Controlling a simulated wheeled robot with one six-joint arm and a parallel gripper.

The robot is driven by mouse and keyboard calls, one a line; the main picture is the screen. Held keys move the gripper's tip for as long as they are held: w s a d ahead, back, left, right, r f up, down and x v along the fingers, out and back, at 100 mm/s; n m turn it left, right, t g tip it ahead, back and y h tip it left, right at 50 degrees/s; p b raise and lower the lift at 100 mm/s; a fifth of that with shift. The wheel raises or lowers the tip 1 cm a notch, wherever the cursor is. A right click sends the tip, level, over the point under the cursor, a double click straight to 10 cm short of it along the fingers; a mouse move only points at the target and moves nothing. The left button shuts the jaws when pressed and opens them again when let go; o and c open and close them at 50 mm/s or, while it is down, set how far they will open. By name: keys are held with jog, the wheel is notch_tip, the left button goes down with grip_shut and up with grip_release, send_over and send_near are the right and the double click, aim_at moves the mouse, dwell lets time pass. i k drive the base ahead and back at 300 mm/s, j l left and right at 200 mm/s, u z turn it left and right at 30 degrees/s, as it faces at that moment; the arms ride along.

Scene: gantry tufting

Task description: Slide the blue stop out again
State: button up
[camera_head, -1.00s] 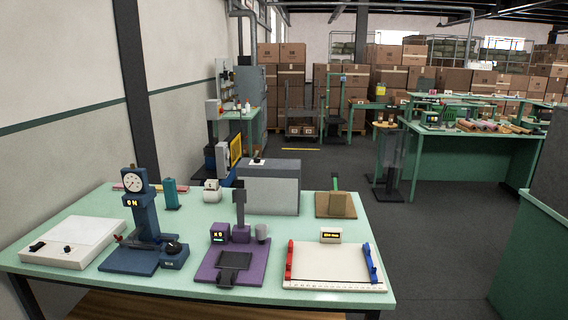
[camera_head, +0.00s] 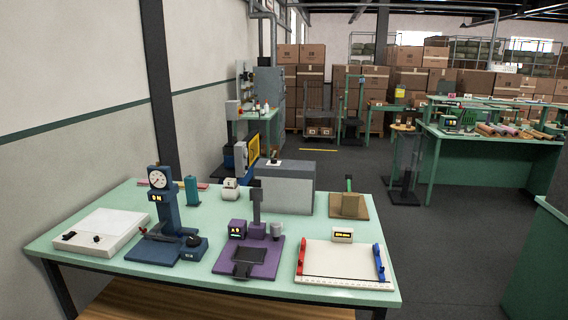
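The blue stop (camera_head: 379,262) is a blue bar along the right side of a white measuring board (camera_head: 340,268). A red bar (camera_head: 300,262) stands along the board's left side, and the bare white surface lies between the two. A small display box (camera_head: 343,235) with a lit yellow readout sits at the board's back edge; its digits are too small to read. The board lies at the front right of the pale green table (camera_head: 225,197). My gripper is not in view.
A purple device (camera_head: 250,258) stands left of the board, with a blue dial gauge stand (camera_head: 163,205) and a white box (camera_head: 102,232) farther left. Grey floor is open to the right.

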aim_at(375, 247)
jog(key=k+l, duration=0.1)
jog(key=i+l+z, duration=0.1)
jog(key=i+l, duration=0.15)
jog(key=i, duration=0.3)
jog(key=i+l+z, duration=0.1)
jog(key=i+l, duration=0.15)
jog(key=i, duration=0.25)
jog(key=i+l+z, duration=0.1)
jog(key=i, duration=0.45)
jog(key=l, duration=0.1)
